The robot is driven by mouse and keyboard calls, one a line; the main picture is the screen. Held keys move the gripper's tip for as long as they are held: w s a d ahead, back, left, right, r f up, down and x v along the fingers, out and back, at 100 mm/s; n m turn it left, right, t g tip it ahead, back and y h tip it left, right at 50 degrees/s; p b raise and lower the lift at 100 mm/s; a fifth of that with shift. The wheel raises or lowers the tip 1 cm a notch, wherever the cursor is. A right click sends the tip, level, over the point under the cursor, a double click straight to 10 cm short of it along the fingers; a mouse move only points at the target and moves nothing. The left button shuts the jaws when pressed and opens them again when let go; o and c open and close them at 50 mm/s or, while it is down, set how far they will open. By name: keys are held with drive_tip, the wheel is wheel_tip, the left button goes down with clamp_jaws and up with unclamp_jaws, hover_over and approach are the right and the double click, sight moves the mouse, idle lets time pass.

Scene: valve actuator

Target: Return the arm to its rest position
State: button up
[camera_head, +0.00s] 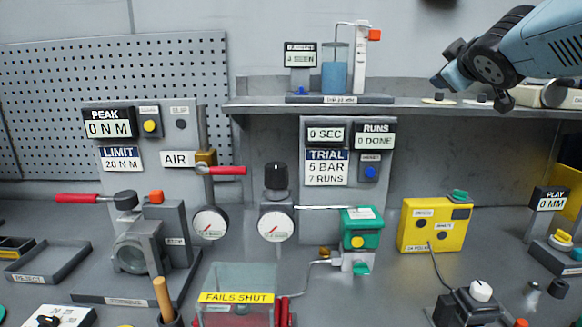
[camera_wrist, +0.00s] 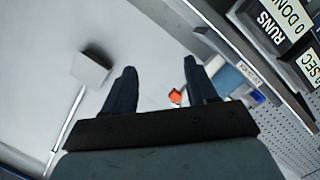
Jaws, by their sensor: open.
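My gripper (camera_head: 470,78) is at the upper right of the head view, at the end of my blue-grey arm, in front of the right part of the shelf. In the wrist view, my gripper (camera_wrist: 160,88) has its two dark fingers well apart, with nothing between them but the pale wall behind and a small orange-red block. It is open and empty. Most of my arm is outside the head view.
The shelf (camera_head: 262,106) carries a blue beaker (camera_head: 335,74) and a white column. Below stand the trial panel (camera_head: 350,210), a green actuator (camera_head: 361,228), a yellow box (camera_head: 434,225) and a clear bin (camera_head: 237,283). A pegboard (camera_head: 60,75) covers the left wall.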

drive_tip(key=s+a+f+m+g+y, duration=0.1)
drive_tip(key=s+a+f+m+g, duration=0.2)
drive_tip(key=s+f, duration=0.7)
drive_tip(key=s+a+f+m+g+y, duration=0.1)
drive_tip(key=s+a+f+m+g, duration=0.3)
drive_tip(key=s+f, duration=0.5)
wheel_tip(320, 180, down, 5)
drive_tip(key=a+g, duration=0.2)
drive_tip(key=g, duration=0.1)
drive_tip(key=shift+s+a+m+g+y, duration=0.25)
drive_tip(key=shift+s+m+g+y, duration=0.05)
drive_tip(key=shift+s+y, duration=0.1)
idle(1.1)
